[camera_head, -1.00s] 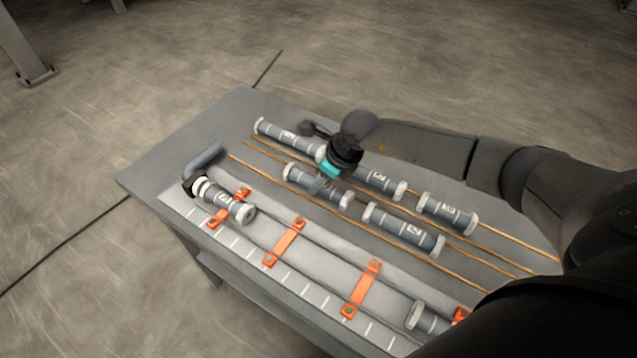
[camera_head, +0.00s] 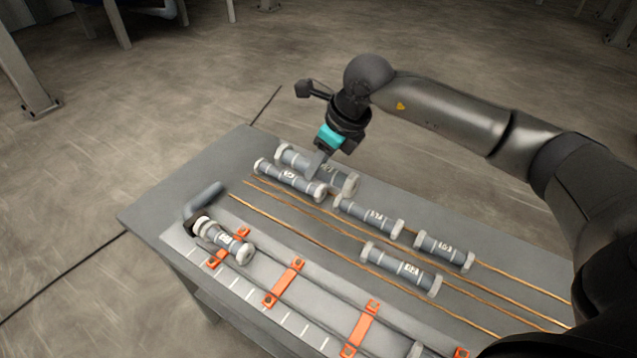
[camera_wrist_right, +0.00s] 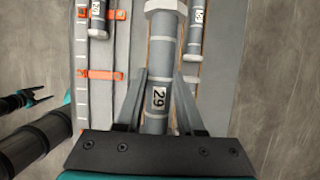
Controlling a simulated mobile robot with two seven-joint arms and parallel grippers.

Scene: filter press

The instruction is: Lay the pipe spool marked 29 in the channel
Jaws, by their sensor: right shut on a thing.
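My right gripper (camera_head: 319,160) is shut around the middle of a grey pipe spool with pale end flanges (camera_head: 338,179). It holds the spool above the back left of the table. In the right wrist view the spool (camera_wrist_right: 160,55) shows the label 29 between the two fingers (camera_wrist_right: 160,95). The channel (camera_head: 325,297) runs along the table's front side under orange brackets. One spool (camera_head: 222,239) lies in its left end beside a grey elbow (camera_head: 203,200). Another spool's end (camera_head: 415,350) shows at the right.
Several labelled spools lie on copper-coloured rods behind the channel: one (camera_head: 289,180) just below the held spool, others (camera_head: 368,216) (camera_head: 444,250) (camera_head: 401,269) to the right. Orange brackets (camera_head: 283,283) (camera_head: 360,328) cross the channel. The channel is bare between them.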

